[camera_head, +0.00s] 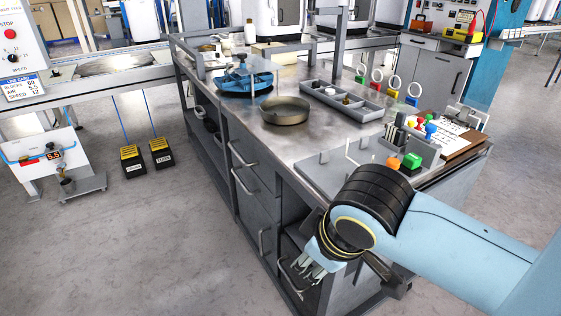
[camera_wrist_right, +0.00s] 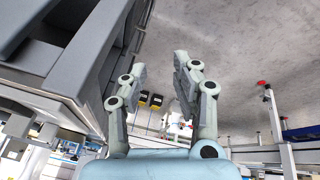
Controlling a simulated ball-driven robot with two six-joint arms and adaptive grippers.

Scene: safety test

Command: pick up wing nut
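I cannot make out a wing nut for certain. A grey divided tray (camera_head: 368,109) on the workbench holds a few small parts, too small to name. My right gripper (camera_head: 308,268) hangs low in front of the bench's near end, below the top and well apart from the tray. In the right wrist view its two fingers (camera_wrist_right: 160,68) stand apart with nothing between them. My left gripper is not in view.
The workbench top (camera_head: 305,145) also carries a round metal bowl (camera_head: 285,112), a blue fixture (camera_head: 244,82), coloured blocks (camera_head: 411,160), ring stands and a clipboard (camera_head: 450,132). Drawer handles (camera_head: 243,154) stick out from its side. Open floor (camera_head: 150,230) lies left.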

